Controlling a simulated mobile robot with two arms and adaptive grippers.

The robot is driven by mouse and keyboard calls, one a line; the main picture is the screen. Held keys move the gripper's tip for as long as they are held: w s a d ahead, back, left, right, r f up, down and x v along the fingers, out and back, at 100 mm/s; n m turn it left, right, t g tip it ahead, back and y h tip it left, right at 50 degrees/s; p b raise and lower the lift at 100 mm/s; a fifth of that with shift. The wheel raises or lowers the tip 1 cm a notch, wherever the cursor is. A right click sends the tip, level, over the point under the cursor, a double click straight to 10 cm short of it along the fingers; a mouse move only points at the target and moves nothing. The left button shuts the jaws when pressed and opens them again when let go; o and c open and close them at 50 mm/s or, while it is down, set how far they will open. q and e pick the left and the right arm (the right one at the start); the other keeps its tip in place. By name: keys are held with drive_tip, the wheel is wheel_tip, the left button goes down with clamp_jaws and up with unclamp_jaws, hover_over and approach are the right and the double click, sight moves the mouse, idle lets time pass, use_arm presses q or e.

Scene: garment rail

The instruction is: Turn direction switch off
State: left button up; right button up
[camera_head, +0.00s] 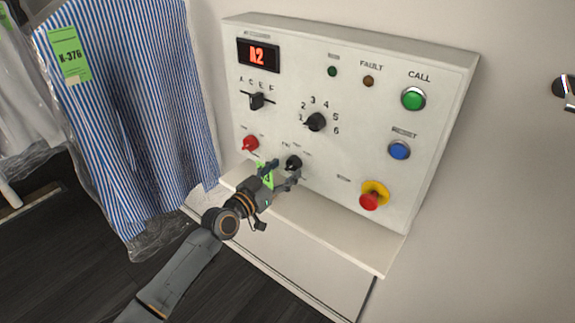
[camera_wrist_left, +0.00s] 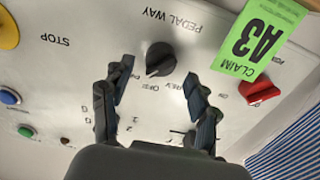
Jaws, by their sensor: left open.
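The direction switch is a black rotary knob (camera_head: 292,162) low on the white control panel (camera_head: 240,125). In the left wrist view the knob (camera_wrist_left: 160,58) sits under the upside-down words PEDAL WAY, with small position labels around it, one reading OFF. Its pale mark points down and left there; I cannot tell exactly which label it meets. My left gripper (camera_head: 283,172) is open in front of the knob. In the left wrist view its fingertips (camera_wrist_left: 158,76) lie on either side of the knob, with visible gaps. My right gripper is not in view.
A green A3 claim tag (camera_wrist_left: 258,38) hangs beside the knob, near a red knob (camera_wrist_left: 260,91). The panel also has a numbered selector (camera_head: 316,122), a lettered selector (camera_head: 257,101), and a red stop button (camera_head: 370,200). A bagged striped shirt (camera_head: 135,95) hangs at left.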

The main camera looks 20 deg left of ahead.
use_arm(q)
drive_tip(key=shift+x, duration=1.15)
drive_tip(key=c, duration=1.2)
drive_tip(key=shift+o, duration=0.2)
drive_tip(key=shift+n, duration=0.3)
drive_tip(key=n, duration=0.3)
drive_tip(key=shift+a+n, duration=0.1)
drive_tip(key=shift+n, duration=0.2)
drive_tip(key=shift+n+b, duration=0.35)
drive_tip(key=shift+n, duration=1.45)
